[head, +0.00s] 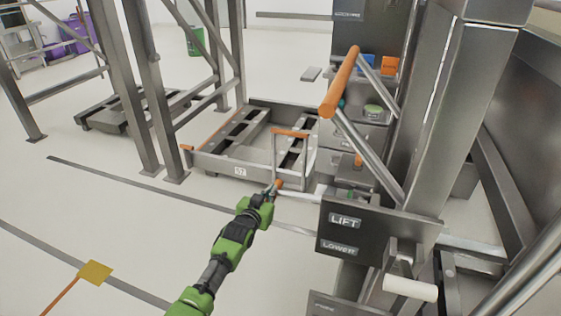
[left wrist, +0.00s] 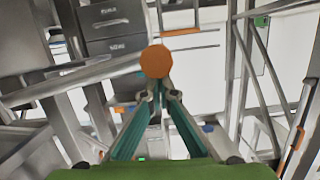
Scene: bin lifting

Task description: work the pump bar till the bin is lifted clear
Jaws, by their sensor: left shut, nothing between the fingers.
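My left gripper (head: 274,188) is at the end of the green arm, left of the LIFT/LOWER panel (head: 338,232). Its fingers (left wrist: 160,97) are shut and hold nothing. A grey rod with an orange end (left wrist: 156,61) is just in front of the fingertips in the left wrist view; touching or apart, I cannot tell. A larger orange grip (head: 341,82) on two metal arms rises above the panel; which of these is the pump bar is unclear. A low grey bin (head: 240,172) with a number label sits on the floor behind the gripper. My right gripper is out of view.
A steel column (head: 450,110) stands at right. A white roller (head: 410,289) is below the panel. Steel rack posts (head: 158,110) and another low grey platform (head: 125,115) are at left. The floor at lower left is mostly clear, with a yellow marker (head: 95,272).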

